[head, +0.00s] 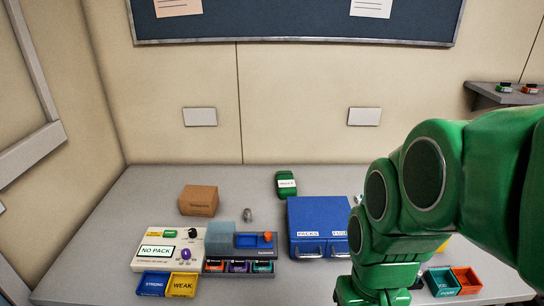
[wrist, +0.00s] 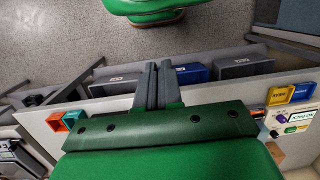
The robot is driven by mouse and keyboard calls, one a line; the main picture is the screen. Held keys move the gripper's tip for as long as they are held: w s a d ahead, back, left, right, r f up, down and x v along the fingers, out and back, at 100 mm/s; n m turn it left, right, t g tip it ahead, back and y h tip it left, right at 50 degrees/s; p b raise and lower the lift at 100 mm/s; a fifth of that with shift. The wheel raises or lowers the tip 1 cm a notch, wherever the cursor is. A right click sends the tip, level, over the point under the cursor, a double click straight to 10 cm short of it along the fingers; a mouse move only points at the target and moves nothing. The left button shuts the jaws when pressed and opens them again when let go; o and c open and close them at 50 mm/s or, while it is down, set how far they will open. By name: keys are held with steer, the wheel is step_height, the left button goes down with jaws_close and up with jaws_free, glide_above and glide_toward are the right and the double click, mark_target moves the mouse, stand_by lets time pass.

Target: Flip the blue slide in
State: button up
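The blue slide (head: 249,240) is a dark blue piece with an orange knob (head: 267,237) at its right end. It sits on the grey pump unit (head: 229,254), beside a translucent blue-grey block (head: 219,238). I cannot tell how far in the slide is. My gripper, at the end of my green arm, is to the right of the pump, and its tips are cut off or hidden in the head view. In the wrist view my gripper's fingers (wrist: 157,70) are side by side, shut with nothing seen between them. The slide is not discernible in the wrist view.
The control box with a NO PACK screen (head: 157,251) stands left of the pump, behind blue STRONG (head: 154,284) and yellow WEAK (head: 183,285) bins. A blue drawer cabinet (head: 319,220) stands between pump and arm. A cardboard box (head: 198,200) and green case (head: 286,183) stand behind.

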steer(key=w+a+y, duration=0.1)
steer(key=w, duration=0.2)
steer(key=w+a+y, duration=0.1)
steer(key=w+a, duration=0.1)
steer(key=w, duration=0.2)
steer(key=w+a+n+y, duration=0.1)
steer(key=w+a, duration=0.1)
steer(key=w, duration=0.1)
steer(key=shift+w+a, duration=0.2)
steer(key=shift+w, duration=0.05)
jaws_close()
steer(key=w+f+m+t+y, duration=0.1)
steer(key=w+f+y, duration=0.1)
steer(key=w, duration=0.6)
steer(key=w+d+f+m+t+y, duration=0.1)
steer(key=w+f+y, duration=0.1)
steer(key=w, duration=0.6)
steer(key=w+d+f+m+t+y, duration=0.1)
steer(key=w+f, duration=0.3)
steer(key=w, duration=0.4)
steer(key=shift+w+f+m+t+y, duration=0.15)
steer(key=shift+w+m+t+y, duration=0.15)
steer(key=shift+y, duration=0.1)
steer(key=shift+a, duration=0.1)
steer(key=shift+a, duration=0.1)
steer(key=x, duration=0.9)
steer(key=shift+a+f, duration=0.3)
